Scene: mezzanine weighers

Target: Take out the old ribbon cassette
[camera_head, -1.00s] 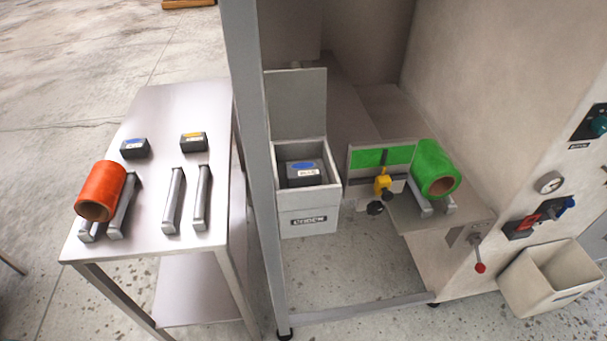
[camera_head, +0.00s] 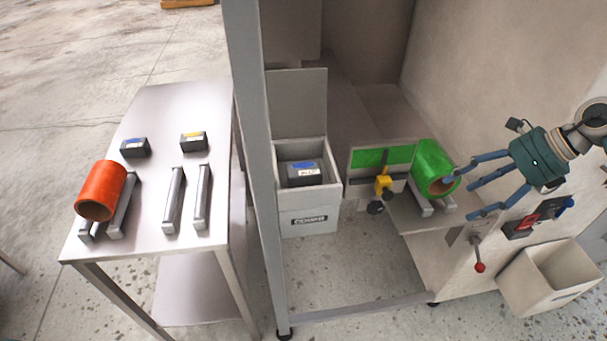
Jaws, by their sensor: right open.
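A dark ribbon cassette with a blue label (camera_head: 304,173) sits inside the open light-grey box (camera_head: 309,221) of the machine, its lid (camera_head: 297,103) raised. Two more dark cassettes lie on the steel table: one with a blue mark (camera_head: 134,148) and one with a yellow mark (camera_head: 193,142). My right gripper (camera_head: 464,192) is open, its blue fingers pointing left. It is at the green roll's right end, to the right of the cassette box and well apart from it. Whether the fingers touch the roll I cannot tell. My left gripper is not in view.
A green roll (camera_head: 432,165) rests on a cradle beside a green strip and yellow knob (camera_head: 383,184). A grey post (camera_head: 255,160) stands between box and table. An orange roll (camera_head: 100,190) lies on the table. A red-knobbed lever (camera_head: 479,267) and a beige bin (camera_head: 548,280) are at right.

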